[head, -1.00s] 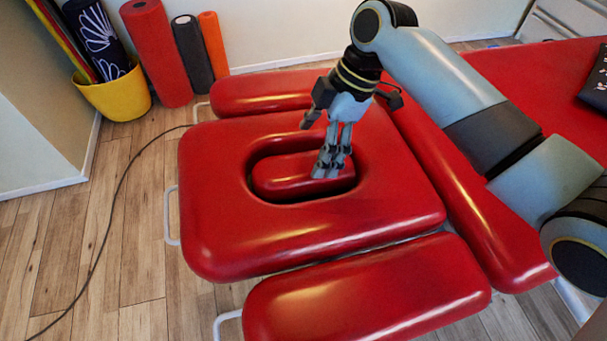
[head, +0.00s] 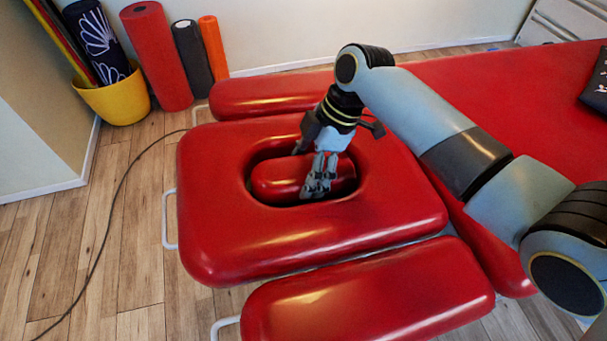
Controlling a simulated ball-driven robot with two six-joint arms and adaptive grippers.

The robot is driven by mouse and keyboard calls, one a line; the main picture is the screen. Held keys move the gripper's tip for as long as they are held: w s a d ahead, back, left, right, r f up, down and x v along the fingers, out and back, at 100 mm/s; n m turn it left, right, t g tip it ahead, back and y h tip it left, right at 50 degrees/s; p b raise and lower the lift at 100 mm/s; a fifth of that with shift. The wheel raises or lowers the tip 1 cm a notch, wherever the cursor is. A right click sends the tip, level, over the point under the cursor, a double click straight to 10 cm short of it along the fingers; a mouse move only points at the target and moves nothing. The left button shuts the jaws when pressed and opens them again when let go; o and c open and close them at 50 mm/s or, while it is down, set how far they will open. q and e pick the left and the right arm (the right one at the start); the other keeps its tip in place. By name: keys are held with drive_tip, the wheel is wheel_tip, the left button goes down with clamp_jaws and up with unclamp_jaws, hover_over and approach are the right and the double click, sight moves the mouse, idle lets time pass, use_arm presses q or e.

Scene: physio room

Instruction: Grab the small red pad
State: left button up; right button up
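The small red pad (head: 276,180) is a glossy rounded block. It lies in the oval opening of a larger red cushion (head: 220,235). My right gripper (head: 307,174) reaches down over the pad's right half from above. Its grey near fingers lie across the pad to the near edge, and a dark finger is at the far edge. The fingers straddle the pad, but the far fingertip is partly hidden, so I cannot tell whether they grip it. My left gripper is not in view.
Red side cushions lie behind (head: 270,94) and in front (head: 370,298) of the larger cushion. A long red couch (head: 500,90) extends right. Foam rollers (head: 157,55) and a yellow bucket (head: 115,98) stand by the wall. A black cable (head: 112,200) crosses the wooden floor.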

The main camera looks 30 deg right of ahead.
drive_tip(key=c, duration=0.3)
